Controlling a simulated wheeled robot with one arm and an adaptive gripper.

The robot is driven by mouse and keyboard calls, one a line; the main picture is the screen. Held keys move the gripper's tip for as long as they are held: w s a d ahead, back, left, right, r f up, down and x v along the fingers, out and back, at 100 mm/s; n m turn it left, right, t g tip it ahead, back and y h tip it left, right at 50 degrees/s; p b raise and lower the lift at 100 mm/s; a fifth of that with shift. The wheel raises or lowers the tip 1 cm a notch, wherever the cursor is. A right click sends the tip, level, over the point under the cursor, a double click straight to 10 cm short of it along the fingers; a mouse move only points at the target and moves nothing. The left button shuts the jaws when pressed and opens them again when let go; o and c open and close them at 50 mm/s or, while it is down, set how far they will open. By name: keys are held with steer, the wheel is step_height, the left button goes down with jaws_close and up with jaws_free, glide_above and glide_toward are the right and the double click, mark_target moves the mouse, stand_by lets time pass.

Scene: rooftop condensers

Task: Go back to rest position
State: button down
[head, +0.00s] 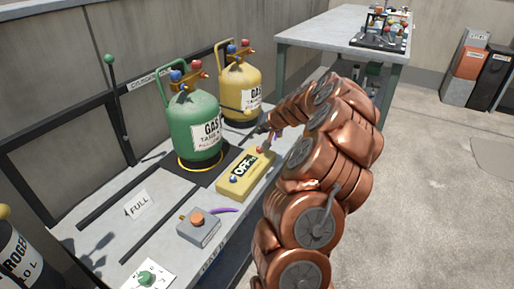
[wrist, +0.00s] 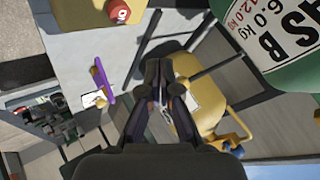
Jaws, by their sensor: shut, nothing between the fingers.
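My copper-coloured arm reaches in from the lower right of the head view and bends over the bench. My gripper (head: 263,128) is at its far end, in front of the yellow gas cylinder (head: 238,88) and to the right of the green gas cylinder (head: 194,115). In the wrist view the dark fingers of my gripper (wrist: 158,70) meet with nothing held between them. The yellow cylinder (wrist: 205,85) shows behind and beside the fingers there, and part of the green cylinder (wrist: 285,30) fills the upper right corner.
A yellow box marked OFF (head: 244,175) lies close below my gripper. A grey box with an orange button (head: 199,228) is nearer on the bench (head: 150,240). A tall green-knobbed lever (head: 115,90) stands at left. Another table (head: 310,32) stands behind. Open floor (head: 440,190) lies right.

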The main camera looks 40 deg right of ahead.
steer(key=w+a+r+n+g+y+p, duration=0.1)
steer(key=a+r+n+y+p, duration=0.15)
steer(key=a+r, duration=0.5)
steer(key=w+a+r+n+y+p, duration=0.1)
steer(key=a+r+p, duration=0.3)
steer(key=a, duration=0.6)
steer(key=s+a+r+n+g+y+p, duration=0.1)
steer(key=s+a+r+n+p, duration=0.2)
steer(key=a, duration=0.5)
steer(key=s+a+r+n+g+y+p, duration=0.1)
steer(key=s+a+r+g+p, duration=0.15)
steer(key=a+r, duration=0.45)
steer(key=s+a+r+n+g+h+p, duration=0.1)
steer(key=s+a+r+g+p, duration=0.2)
steer(key=s+a, duration=0.4)
steer(key=s+a+r+n+h+p, duration=0.1)
steer(key=s+a+r+n+p, duration=0.15)
steer(key=s+a+p, duration=0.5)
steer(key=s+d+r+g+h+p, duration=0.1)
steer(key=s+r+p, duration=0.2)
steer(key=s, duration=0.7)
steer(key=s+d+r+g+h+p, duration=0.1)
steer(key=s+d+r+g+p, duration=0.1)
steer(key=s, duration=0.8)
steer(key=shift+r+p, duration=0.55)
steer(key=shift+r, duration=0.35)
steer(key=shift+g, duration=0.25)
